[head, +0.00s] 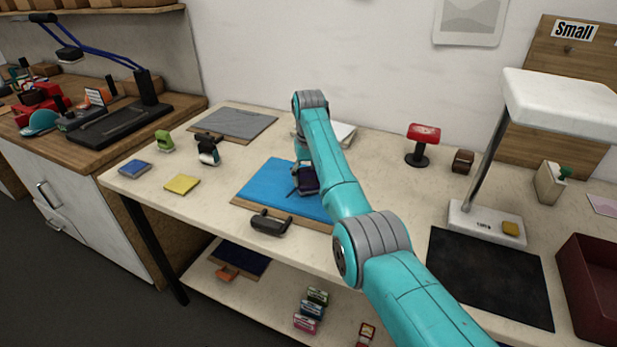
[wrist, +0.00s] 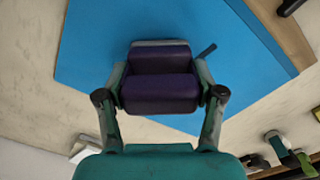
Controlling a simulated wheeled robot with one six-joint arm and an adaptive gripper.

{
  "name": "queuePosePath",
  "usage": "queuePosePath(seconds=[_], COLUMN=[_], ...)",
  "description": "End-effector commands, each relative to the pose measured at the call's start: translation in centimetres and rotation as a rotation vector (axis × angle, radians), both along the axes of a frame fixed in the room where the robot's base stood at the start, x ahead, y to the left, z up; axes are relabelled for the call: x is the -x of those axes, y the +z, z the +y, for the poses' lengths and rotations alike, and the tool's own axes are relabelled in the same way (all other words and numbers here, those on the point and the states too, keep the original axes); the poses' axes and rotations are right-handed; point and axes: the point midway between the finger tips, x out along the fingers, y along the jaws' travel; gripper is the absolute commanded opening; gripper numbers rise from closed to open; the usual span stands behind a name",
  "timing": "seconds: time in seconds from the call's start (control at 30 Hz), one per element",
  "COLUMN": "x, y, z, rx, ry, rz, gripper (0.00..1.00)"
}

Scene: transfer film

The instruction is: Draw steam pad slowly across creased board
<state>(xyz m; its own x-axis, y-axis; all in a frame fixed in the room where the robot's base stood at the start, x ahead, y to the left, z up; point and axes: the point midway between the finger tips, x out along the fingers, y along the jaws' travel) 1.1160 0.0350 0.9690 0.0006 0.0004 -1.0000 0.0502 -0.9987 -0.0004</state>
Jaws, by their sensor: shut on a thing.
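A dark purple pad (head: 309,182) is over the right part of the blue board (head: 270,180) on the table. In the wrist view the pad (wrist: 160,88) sits between the two fingers of my gripper (wrist: 162,97), which is shut on its sides. The blue board (wrist: 95,65) fills much of that view behind the pad. Whether the pad touches the board cannot be told. No crease is clear on the visible blue surface. My arm hides the board's right side and most of my gripper (head: 305,168) in the head view.
A dark handle (head: 270,222) sits at the blue board's front edge. A grey board (head: 233,123), a black-and-white item (head: 208,151), a green item (head: 164,141) and a yellow square (head: 182,185) lie left. A red-topped stand (head: 422,143), a lamp (head: 485,222) and a black mat (head: 490,275) are right.

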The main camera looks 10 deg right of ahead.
Motion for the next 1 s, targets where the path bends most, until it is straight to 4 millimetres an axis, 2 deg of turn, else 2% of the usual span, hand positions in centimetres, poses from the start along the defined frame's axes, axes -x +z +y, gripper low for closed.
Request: queuePosePath(seconds=[1.0], x=[-1.9], y=[0.2], z=[2.6], rx=[0.0], ry=[0.001], rz=[-0.001], gripper=[0.19])
